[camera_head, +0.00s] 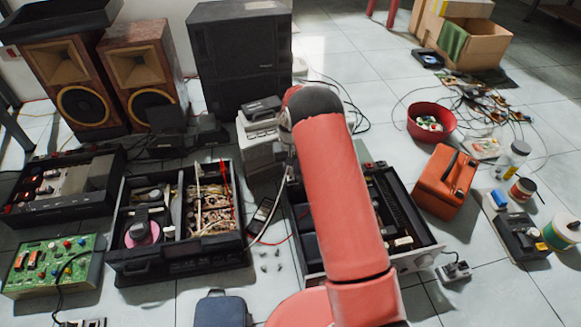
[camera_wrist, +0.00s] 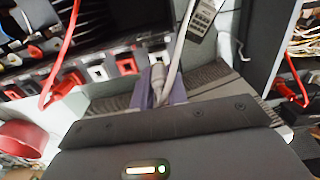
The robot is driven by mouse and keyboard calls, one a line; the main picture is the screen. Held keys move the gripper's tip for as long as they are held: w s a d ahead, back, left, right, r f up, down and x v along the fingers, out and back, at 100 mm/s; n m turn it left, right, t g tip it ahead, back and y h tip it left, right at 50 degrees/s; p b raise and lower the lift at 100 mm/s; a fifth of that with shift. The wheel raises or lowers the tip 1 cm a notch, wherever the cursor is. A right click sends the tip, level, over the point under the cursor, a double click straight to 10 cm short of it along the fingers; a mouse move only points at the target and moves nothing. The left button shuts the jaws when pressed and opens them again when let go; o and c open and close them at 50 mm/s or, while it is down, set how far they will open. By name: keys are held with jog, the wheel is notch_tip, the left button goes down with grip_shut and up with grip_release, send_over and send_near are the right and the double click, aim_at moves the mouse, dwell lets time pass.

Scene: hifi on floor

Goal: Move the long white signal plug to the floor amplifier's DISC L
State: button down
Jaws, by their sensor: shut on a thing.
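The long white signal plug (camera_wrist: 158,73) looks pale grey in the wrist view, with its grey cable (camera_wrist: 180,45) running up. The floor amplifier (camera_head: 405,215) is an open dark chassis, partly hidden behind my red arm in the head view. My gripper is hidden there.
An open black unit (camera_head: 180,262) with wiring stands left of the amplifier. An orange box (camera_head: 445,180) and a red bowl (camera_head: 431,120) stand to the right. In the wrist view, a red lead (camera_wrist: 66,50) hangs over the sockets.

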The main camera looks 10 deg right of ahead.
jog(key=shift+f+b, duration=0.9)
jog(key=shift+f, duration=0.15)
dwell(2.9)
jog(key=c, duration=1.3)
grip_release()
jog(key=shift+r, duration=0.1)
notch_tip(320, 180, up, 8)
jog(key=shift+f+p, duration=0.2)
jog(key=shift+p, duration=0.6)
jog(key=shift+r+p, duration=1.5)
jog(key=shift+r, duration=1)
